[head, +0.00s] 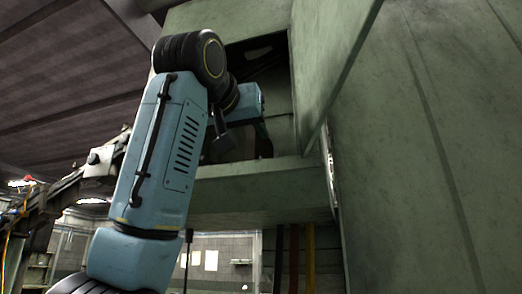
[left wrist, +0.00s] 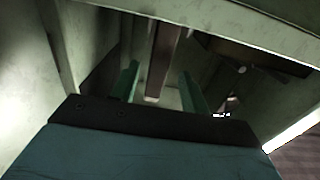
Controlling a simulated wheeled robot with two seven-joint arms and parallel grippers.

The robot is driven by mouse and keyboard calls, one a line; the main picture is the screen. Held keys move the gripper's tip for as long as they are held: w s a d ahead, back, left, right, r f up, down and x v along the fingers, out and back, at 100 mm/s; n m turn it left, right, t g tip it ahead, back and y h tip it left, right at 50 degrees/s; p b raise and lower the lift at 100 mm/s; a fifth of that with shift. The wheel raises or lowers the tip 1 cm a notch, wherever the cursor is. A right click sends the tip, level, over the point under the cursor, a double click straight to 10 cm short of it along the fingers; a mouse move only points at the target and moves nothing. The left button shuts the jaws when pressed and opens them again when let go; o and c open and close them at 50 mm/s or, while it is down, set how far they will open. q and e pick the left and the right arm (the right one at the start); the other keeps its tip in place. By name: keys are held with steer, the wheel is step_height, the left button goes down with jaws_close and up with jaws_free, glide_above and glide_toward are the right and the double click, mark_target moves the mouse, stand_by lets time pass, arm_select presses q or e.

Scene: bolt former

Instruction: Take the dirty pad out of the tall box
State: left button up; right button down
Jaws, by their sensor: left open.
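The tall box is green and worn, with an open front (head: 281,130) in the head view. My left arm comes up from the lower left and its wrist reaches into this opening. My left gripper (left wrist: 161,90) shows in the left wrist view with its two green fingers spread apart. A reddish-brown upright bar or strip (left wrist: 161,60) stands beyond the fingers, between them in the picture; I cannot tell whether it is the dirty pad. Nothing is visibly gripped. The fingers are hard to make out in the head view. My right gripper is not in view.
A green door or panel (head: 328,55) stands open at the right of the opening. A thick green ledge (head: 265,188) runs below it. A large green wall (head: 455,150) closes the right side. A dark brown part (left wrist: 262,58) lies at the right inside the box.

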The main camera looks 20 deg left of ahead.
mark_target(257, 146)
arm_select(q)
steer(key=shift+w, duration=0.4)
steer(key=shift+w+d+p, duration=0.1)
steer(key=shift+w+p, duration=0.35)
steer(key=shift+w, duration=0.25)
steer(key=w+p, duration=0.1)
steer(key=w, duration=0.2)
steer(key=shift+w+d+f, duration=0.1)
steer(key=shift+w, duration=0.4)
steer(key=shift+c, duration=0.6)
jaws_close()
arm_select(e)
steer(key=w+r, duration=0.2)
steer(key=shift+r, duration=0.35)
